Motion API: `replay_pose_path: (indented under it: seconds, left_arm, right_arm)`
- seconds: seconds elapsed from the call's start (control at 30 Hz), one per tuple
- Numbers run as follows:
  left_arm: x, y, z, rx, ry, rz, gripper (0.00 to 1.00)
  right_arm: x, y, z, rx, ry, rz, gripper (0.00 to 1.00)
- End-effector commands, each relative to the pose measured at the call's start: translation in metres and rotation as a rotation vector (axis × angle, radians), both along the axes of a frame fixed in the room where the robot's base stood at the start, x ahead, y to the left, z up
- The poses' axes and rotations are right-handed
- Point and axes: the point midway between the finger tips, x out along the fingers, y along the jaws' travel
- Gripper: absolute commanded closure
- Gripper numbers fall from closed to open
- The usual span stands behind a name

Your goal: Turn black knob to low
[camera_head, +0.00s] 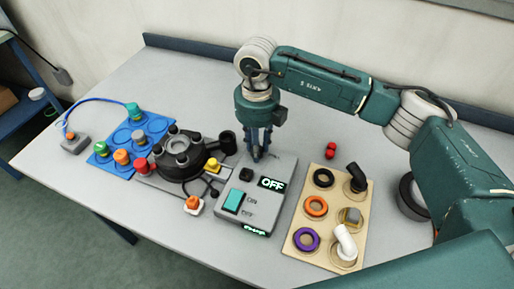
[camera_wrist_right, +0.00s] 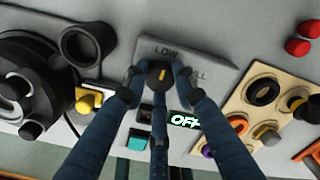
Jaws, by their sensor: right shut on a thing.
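The grey control box (camera_head: 262,208) stands on the table's middle with an OFF display (camera_head: 271,183) and a teal switch (camera_head: 233,200). My right gripper (camera_head: 257,152) points down at the box's far end. In the right wrist view my right gripper (camera_wrist_right: 158,82) is shut around the black knob (camera_wrist_right: 160,72), fingers on its sides. The knob has a yellow pointer mark, which looks near upright in that view. The labels LOW and a partly covered FULL are printed beyond it. My left gripper is not in view.
A black round fixture (camera_head: 180,157) and a blue tray (camera_head: 128,143) of coloured caps stand left. A beige board (camera_head: 327,222) with rings and fittings lies right. Two red pieces (camera_head: 330,150) lie behind it.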

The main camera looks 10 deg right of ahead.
Motion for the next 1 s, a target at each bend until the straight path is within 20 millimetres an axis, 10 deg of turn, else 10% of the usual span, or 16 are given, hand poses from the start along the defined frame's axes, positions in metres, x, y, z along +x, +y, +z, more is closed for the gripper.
replay_pose_path:
  seconds: [0.37,0.4,0.5,1.0]
  left_arm:
    - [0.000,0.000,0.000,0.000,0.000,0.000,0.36]
    - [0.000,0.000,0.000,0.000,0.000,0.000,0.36]
    - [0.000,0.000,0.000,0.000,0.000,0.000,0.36]
    - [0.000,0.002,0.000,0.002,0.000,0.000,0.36]
  right_arm:
    - [0.001,0.000,0.002,0.001,-0.005,0.006,0.99]
    - [0.001,0.000,0.002,0.001,-0.005,0.006,0.71]
    - [0.001,0.000,0.002,0.001,-0.004,0.005,0.54]
    - [0.002,0.000,0.027,0.001,-0.007,0.006,0.54]
